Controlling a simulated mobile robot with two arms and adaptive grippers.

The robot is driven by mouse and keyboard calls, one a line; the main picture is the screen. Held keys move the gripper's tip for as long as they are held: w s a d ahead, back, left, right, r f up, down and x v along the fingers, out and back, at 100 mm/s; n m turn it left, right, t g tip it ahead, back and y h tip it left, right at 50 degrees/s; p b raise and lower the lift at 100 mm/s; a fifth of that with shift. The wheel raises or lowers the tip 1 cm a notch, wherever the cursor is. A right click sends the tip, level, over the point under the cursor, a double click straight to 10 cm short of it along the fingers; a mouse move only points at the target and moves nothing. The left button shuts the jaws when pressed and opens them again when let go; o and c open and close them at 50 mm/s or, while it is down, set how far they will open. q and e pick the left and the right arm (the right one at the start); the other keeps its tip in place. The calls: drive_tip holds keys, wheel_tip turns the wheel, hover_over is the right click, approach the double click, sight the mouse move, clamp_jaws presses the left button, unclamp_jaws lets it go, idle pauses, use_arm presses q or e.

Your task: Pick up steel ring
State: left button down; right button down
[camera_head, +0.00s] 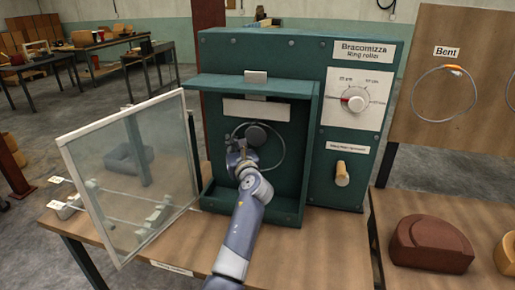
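A thin steel ring (281,152) sits inside the open bay of the green ring roller (218,60), around a dark round roller (257,135). My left gripper (241,147) reaches into the bay from below and overlaps the ring's left side in the view. Its fingers are small and dark against the bay, so I cannot tell whether they are open or touching the ring. The ring's lower left part is hidden behind the gripper. Another ring (413,100) hangs on a wooden board under the label "Bent". My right gripper is not in view.
A framed glass door (135,165) stands open left of the bay. A dial (355,100) and a wooden knob (342,174) are on the machine's right side. Other benches stand at the back left.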

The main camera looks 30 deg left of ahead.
use_arm(q)
drive_tip(key=shift+r, duration=0.15)
drive_tip(key=shift+s+r, duration=0.15)
drive_tip(key=shift+r, duration=0.1)
wheel_tip(320, 180, up, 6)
drive_tip(key=shift+r, duration=0.15)
drive_tip(key=s+d, duration=0.2)
drive_tip(key=s, duration=0.7)
drive_tip(key=s+d, duration=0.2)
drive_tip(key=s, duration=0.8)
drive_tip(key=shift+d, duration=0.3)
drive_tip(key=shift+s, duration=0.1)
